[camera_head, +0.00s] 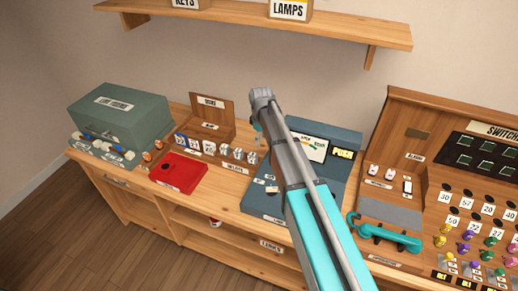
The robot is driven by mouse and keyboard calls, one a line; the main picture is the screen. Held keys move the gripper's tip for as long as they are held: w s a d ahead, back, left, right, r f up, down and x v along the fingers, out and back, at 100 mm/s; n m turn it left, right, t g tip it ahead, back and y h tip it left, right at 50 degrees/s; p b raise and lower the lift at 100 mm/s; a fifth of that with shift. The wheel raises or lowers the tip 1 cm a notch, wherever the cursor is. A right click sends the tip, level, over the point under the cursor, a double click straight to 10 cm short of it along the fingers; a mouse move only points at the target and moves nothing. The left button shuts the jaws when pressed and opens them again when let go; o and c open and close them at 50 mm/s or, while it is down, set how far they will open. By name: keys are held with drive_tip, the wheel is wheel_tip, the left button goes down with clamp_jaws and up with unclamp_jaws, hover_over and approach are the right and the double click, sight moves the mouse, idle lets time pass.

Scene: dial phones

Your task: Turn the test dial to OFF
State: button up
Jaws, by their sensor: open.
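I cannot pick out a test dial or an OFF mark.
On the wooden counter stand a green box (122,112), a red box (179,172) and a wooden switchboard (410,107) at right. A turquoise handset (385,234) lies before the grey pad. A shelf (240,17) runs along the wall above.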

drive_tip(key=s+d+m, duration=1.2)
drive_tip(key=s+d, duration=0.7)
drive_tip(key=s, duration=0.4)
drive_tip(key=shift+s, duration=0.1)
